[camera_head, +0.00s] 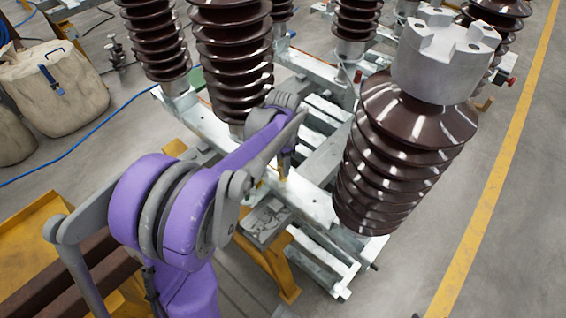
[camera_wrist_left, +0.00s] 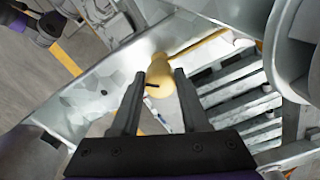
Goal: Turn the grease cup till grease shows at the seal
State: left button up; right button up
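The grease cup (camera_wrist_left: 160,77) is a small yellow rounded body on the pale metal frame, with a dark slot-like mark on its side. A yellow rod or pipe (camera_wrist_left: 203,43) runs from it to the upper right in the left wrist view. My left gripper (camera_wrist_left: 159,72) has its two dark fingers apart, one on each side of the cup, with a visible gap at the left finger. Whether the right finger touches is unclear. In the head view the left gripper (camera_head: 286,158) points down at the frame, and only a bit of yellow shows below it. The seal is not identifiable.
Brown ribbed insulators (camera_head: 232,60) stand on the galvanized frame (camera_head: 322,222), and a large one (camera_head: 405,150) rises close on the right. A yellow stand (camera_head: 272,262) is below. A canvas bag (camera_head: 55,88) and a blue hose (camera_head: 75,147) lie on the left floor.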

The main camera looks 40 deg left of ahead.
pick_arm(q)
jog(key=o, duration=0.4)
jog(key=shift+o, duration=0.2)
notch_tip(320, 180, up, 11)
jog(key=p, duration=0.1)
pick_arm(e)
jog(key=shift+r, duration=0.55)
pick_arm(q)
jog(key=shift+f, duration=0.1)
